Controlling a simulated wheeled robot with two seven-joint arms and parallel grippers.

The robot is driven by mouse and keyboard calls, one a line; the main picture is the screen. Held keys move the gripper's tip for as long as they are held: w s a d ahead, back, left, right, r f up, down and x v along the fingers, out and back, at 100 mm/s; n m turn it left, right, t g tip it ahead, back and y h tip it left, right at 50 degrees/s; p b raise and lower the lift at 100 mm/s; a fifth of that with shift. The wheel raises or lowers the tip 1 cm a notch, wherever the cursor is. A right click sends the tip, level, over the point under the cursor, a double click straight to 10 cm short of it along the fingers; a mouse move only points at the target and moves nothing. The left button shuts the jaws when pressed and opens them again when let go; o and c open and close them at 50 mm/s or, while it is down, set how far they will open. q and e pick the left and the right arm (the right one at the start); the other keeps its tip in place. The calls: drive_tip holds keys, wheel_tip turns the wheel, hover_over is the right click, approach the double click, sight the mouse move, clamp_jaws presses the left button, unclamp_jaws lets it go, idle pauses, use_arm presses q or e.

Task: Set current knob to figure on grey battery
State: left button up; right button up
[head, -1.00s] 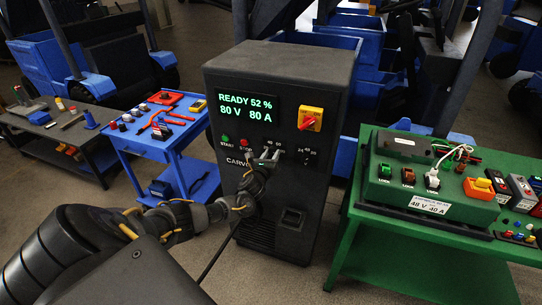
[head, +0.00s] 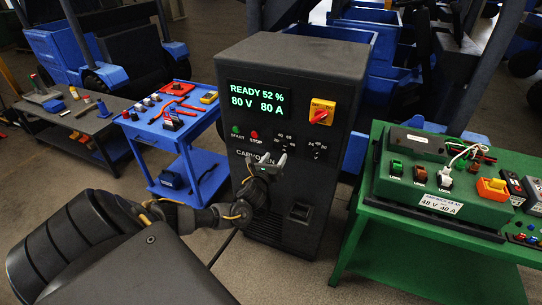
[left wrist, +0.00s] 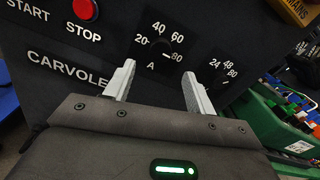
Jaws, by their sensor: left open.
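The current knob (left wrist: 165,44) is a dark knob on the black charger front, ringed by 20, 40, 60 and 80 with an A below; its pointer is hard to make out. In the head view the charger screen (head: 256,97) reads READY 52 %, 80 V, 80 A. My left gripper (head: 266,163) is open and empty, just below the knob in the head view. Its fingers (left wrist: 159,73) frame the A mark in the wrist view. My right gripper is out of view.
The voltage dial (left wrist: 222,77) with 24, 48 and 80 is close to the right finger. The red STOP button (left wrist: 86,9) is up left. A red-yellow main switch (head: 321,112) sits higher. A blue cart (head: 165,148) stands left; the green cart (head: 375,235) stands right.

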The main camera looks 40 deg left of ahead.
use_arm(q)
drive_tip(key=v, duration=0.3)
drive_tip(key=shift+s+d, duration=0.15)
drive_tip(key=shift+s, duration=0.25)
drive_tip(key=s+a+f+n+g+h+b, duration=0.1)
drive_tip(key=s+f+n+g, duration=0.15)
drive_tip(key=f+n, duration=0.65)
drive_tip(key=s+f+n+g, duration=0.25)
drive_tip(key=f+n, duration=0.35)
drive_tip(key=f, duration=0.6)
drive_tip(key=s+d+f+n+g+h, duration=0.1)
drive_tip(key=s+d+f+n+g, duration=0.15)
drive_tip(key=s+f, duration=0.45)
drive_tip(key=s+d+f+n+g+h, duration=0.15)
drive_tip(key=s+f+n, duration=0.3)
drive_tip(key=f, duration=0.45)
drive_tip(key=s+d+f+n+g+b, duration=0.1)
drive_tip(key=s+d+f, duration=0.4)
drive_tip(key=s, duration=0.6)
drive_tip(key=s+d+f+n+g+h, duration=0.1)
drive_tip(key=s+d+f, duration=0.4)
drive_tip(key=s, duration=0.7)
drive_tip(key=s+d+f+n+g+h+b, duration=0.1)
drive_tip(key=s+d+f+n+g, duration=0.2)
drive_tip(key=s+d+f+g, duration=0.2)
drive_tip(key=s+d, duration=0.3)
drive_tip(key=s, duration=0.3)
drive_tip(key=shift+s+f+b, duration=0.25)
drive_tip(key=shift+s+b, duration=0.1)
